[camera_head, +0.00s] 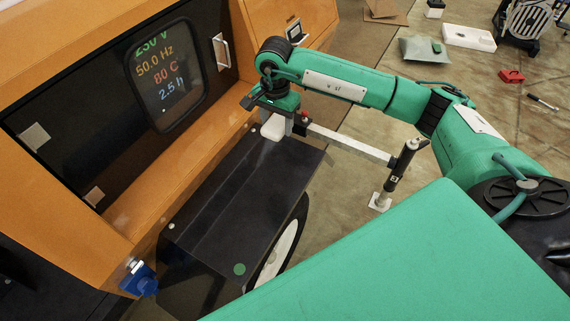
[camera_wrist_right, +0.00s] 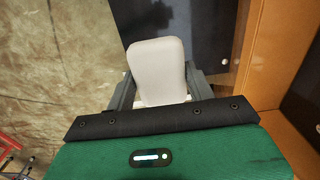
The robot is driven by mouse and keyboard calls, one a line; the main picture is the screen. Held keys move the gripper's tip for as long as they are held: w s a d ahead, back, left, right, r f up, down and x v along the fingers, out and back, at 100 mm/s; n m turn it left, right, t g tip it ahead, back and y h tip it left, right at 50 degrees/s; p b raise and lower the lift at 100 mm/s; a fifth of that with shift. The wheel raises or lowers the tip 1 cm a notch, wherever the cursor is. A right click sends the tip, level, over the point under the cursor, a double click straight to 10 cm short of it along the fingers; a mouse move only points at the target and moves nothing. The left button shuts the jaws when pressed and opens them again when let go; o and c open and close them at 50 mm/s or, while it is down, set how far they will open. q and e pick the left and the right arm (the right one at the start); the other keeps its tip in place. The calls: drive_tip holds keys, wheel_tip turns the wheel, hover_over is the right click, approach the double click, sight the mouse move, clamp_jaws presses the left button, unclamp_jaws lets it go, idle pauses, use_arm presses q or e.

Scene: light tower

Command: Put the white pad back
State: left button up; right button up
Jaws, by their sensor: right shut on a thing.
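The white pad (camera_head: 274,127) is a small rounded block in the head view, at the upper end of the dark fender (camera_head: 235,200). My right gripper (camera_head: 281,114) is shut on it from above. In the right wrist view the white pad (camera_wrist_right: 157,70) stands out between the two grey fingers of my right gripper (camera_wrist_right: 160,95). Whether the pad touches the dark surface under it cannot be told. My left gripper is not in view.
An orange machine body with a lit display (camera_head: 165,75) stands at the left. A grey bar (camera_head: 350,146) with a black-and-white post (camera_head: 398,175) stretches right of the fender. Several loose items lie on the floor at upper right.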

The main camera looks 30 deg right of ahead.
drive_tip(key=p, duration=0.2)
hover_over(279, 171)
wheel_tip(279, 171, down, 14)
drive_tip(key=shift+a+r, duration=0.1)
drive_tip(key=shift+w+f, duration=0.1)
drive_tip(key=shift+f, duration=0.25)
wheel_tip(279, 171, down, 4)
drive_tip(key=shift+f+p, duration=0.1)
drive_tip(key=shift+p, duration=0.3)
drive_tip(key=shift+f, duration=0.1)
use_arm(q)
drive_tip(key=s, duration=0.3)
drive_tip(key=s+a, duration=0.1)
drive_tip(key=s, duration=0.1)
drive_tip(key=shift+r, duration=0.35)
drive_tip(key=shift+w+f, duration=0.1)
use_arm(e)
drive_tip(key=shift+f, duration=0.15)
drive_tip(key=o, duration=1)
drive_tip(key=shift+c, duration=0.2)
drive_tip(key=shift+o, duration=0.8)
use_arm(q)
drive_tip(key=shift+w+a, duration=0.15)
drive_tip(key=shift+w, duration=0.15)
